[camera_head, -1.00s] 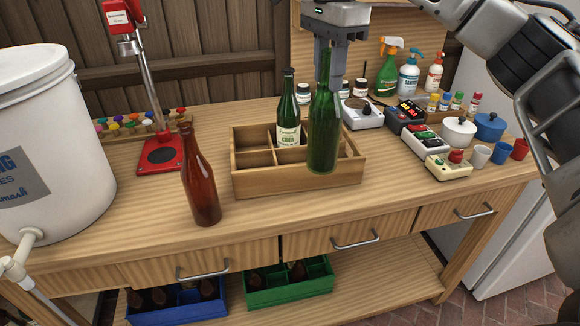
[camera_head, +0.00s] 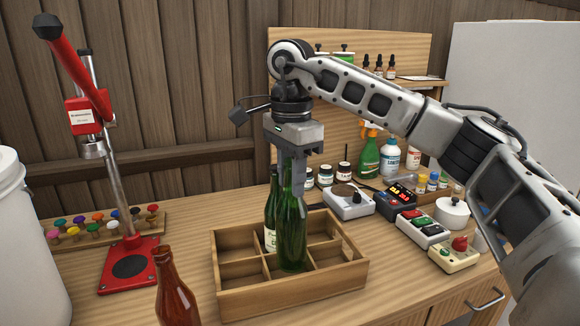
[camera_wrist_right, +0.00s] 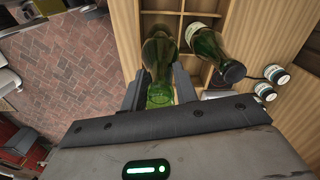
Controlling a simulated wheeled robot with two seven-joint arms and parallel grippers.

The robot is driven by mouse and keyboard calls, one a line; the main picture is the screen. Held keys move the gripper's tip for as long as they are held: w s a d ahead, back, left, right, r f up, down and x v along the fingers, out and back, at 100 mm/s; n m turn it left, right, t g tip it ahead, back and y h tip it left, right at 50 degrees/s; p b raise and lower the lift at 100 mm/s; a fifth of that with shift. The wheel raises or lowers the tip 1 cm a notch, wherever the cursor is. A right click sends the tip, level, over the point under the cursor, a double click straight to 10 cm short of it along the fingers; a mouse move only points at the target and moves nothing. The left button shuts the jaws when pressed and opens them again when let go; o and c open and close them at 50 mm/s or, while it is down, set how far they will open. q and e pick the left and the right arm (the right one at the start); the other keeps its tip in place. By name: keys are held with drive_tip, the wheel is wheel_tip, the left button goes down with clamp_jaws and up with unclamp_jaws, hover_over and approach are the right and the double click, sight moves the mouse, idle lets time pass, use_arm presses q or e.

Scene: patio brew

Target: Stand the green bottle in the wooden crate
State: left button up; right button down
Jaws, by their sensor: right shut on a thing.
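My right gripper (camera_head: 291,168) is shut on the neck of a plain green bottle (camera_head: 292,235) and holds it upright. In the head view the bottle's lower end shows inside the outline of the wooden crate (camera_head: 300,296), near the middle dividers. I cannot tell whether its base touches the crate floor. A second green bottle with a pale label (camera_head: 270,238) stands in the crate just behind and left, partly hidden. The wrist view shows the held bottle (camera_wrist_right: 157,58) between the fingers, with the labelled bottle (camera_wrist_right: 206,42) close beside it. My left gripper is out of view.
A brown bottle (camera_head: 175,292) stands left of the crate. A red capper (camera_head: 128,262) and a rack of coloured caps (camera_head: 85,228) are behind it. A white bucket (camera_head: 25,245) is at the left edge. A grey scale (camera_head: 349,202) and control boxes (camera_head: 422,230) stand right of the crate.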

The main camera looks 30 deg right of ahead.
sight(291, 203)
drive_tip(key=shift+f, duration=2.55)
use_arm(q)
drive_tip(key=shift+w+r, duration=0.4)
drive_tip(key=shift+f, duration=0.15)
use_arm(e)
drive_tip(key=shift+f, duration=0.15)
drive_tip(key=c, duration=1.1)
unclamp_jaws()
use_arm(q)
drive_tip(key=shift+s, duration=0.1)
